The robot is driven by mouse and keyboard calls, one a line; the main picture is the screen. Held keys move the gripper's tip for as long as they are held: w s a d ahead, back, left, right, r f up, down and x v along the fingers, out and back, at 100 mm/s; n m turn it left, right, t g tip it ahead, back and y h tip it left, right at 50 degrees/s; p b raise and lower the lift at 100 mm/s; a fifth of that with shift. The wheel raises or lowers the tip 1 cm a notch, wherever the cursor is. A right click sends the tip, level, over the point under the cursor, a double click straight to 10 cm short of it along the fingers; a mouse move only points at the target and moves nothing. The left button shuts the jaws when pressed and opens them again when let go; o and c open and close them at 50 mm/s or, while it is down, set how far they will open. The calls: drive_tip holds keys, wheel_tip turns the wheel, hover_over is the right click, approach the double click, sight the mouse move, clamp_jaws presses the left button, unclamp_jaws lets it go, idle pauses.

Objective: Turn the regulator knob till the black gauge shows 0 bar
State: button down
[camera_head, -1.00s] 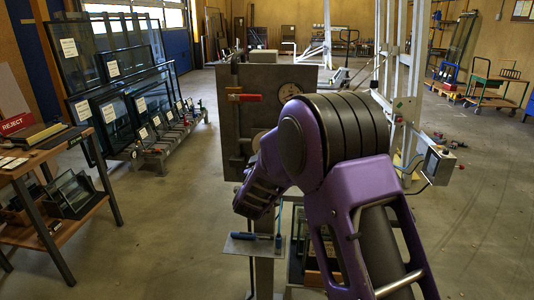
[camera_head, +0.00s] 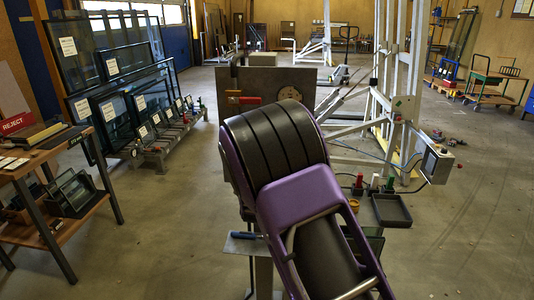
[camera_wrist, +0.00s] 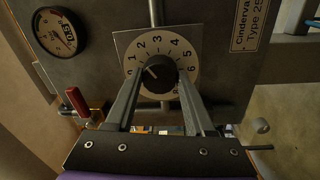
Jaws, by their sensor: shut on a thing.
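The regulator knob (camera_wrist: 158,75) is black with a white pointer line. It sits on a pale dial plate (camera_wrist: 135,52) numbered around its rim, and the line points up and left, roughly towards the 1. My gripper (camera_wrist: 161,76) is shut on the knob, one finger on each side. In the head view my arm hides the knob and gripper.
A red-handled valve (camera_wrist: 77,101) with brass fittings is left of my gripper. The grey panel (camera_head: 308,75) also carries a pale round disc (camera_head: 290,93). A black tray (camera_head: 391,210) stands right of my arm; a workbench (camera_head: 45,160) stands at the left.

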drive_tip(key=n+y+p, duration=0.1)
drive_tip(key=n+p, duration=0.2)
drive_tip(key=n, duration=0.8)
drive_tip(key=shift+r+n, duration=0.15)
drive_tip(key=shift+n, duration=0.15)
drive_tip(key=shift+d, duration=0.1)
drive_tip(key=shift+c, duration=1.3)
unclamp_jaws()
drive_tip(key=shift+s, duration=0.1)
drive_tip(key=s, duration=1.7)
drive_tip(key=shift+d+f+p, duration=0.2)
drive_tip(key=shift+f+p, duration=0.15)
drive_tip(key=shift+p, duration=0.05)
